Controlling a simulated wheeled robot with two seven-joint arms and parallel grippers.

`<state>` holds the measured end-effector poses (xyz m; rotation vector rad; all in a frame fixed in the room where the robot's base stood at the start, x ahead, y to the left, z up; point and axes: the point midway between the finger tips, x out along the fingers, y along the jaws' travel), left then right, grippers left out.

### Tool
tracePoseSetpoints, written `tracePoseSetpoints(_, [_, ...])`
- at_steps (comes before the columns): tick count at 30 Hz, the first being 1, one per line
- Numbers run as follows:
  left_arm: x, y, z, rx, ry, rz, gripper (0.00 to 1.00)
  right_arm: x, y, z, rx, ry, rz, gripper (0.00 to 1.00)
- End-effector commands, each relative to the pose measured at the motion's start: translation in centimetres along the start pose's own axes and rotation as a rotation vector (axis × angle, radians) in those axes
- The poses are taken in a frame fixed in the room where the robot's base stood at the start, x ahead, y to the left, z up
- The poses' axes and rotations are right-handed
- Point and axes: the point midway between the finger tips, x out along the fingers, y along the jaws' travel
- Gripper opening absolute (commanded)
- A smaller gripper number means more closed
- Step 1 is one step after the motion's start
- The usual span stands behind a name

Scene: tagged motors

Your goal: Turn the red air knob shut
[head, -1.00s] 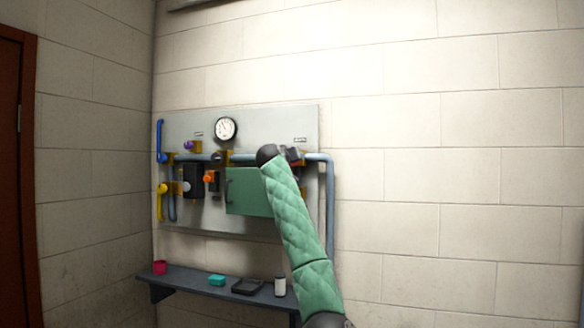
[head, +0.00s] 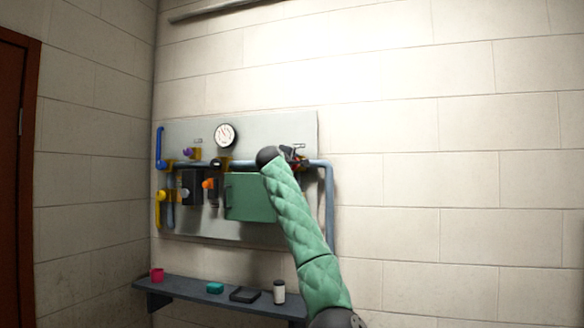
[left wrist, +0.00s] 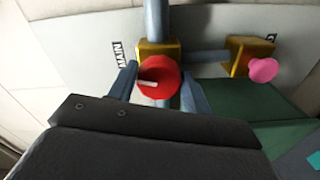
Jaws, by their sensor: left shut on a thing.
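The red air knob (left wrist: 168,68) is a round red disc with a white pointer mark, mounted on a brass valve body (left wrist: 158,49) beside a MAIN label. In the left wrist view the pointer runs roughly sideways, left of centre. My left gripper (left wrist: 158,88) has one finger on each side of the knob and is shut on it. In the head view my green padded left arm reaches the right part of the panel. The left gripper (head: 293,157) is small and dark there, and mostly covers the knob. My right gripper is not in view.
The grey panel (head: 265,125) carries a gauge (head: 225,135), pipes, a green box (head: 245,197), and blue (head: 160,147) and yellow (head: 161,196) handles. A pink knob (left wrist: 263,69) sits right of the red one. A shelf (head: 190,291) below holds several small items.

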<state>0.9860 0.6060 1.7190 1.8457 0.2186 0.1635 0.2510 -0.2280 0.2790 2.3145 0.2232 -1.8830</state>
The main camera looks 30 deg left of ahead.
Motion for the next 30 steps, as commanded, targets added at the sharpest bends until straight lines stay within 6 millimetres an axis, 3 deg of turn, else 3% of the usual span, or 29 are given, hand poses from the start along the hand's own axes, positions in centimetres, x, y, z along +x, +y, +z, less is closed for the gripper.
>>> tracePoseSetpoints(12, [0.0,-0.1,-0.06,-0.244,0.0,-0.002,0.26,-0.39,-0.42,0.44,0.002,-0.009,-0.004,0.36])
tracePoseSetpoints(30, [0.02,-0.18,-0.06,-0.301,0.001,-0.003,0.26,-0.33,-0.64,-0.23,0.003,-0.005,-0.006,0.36])
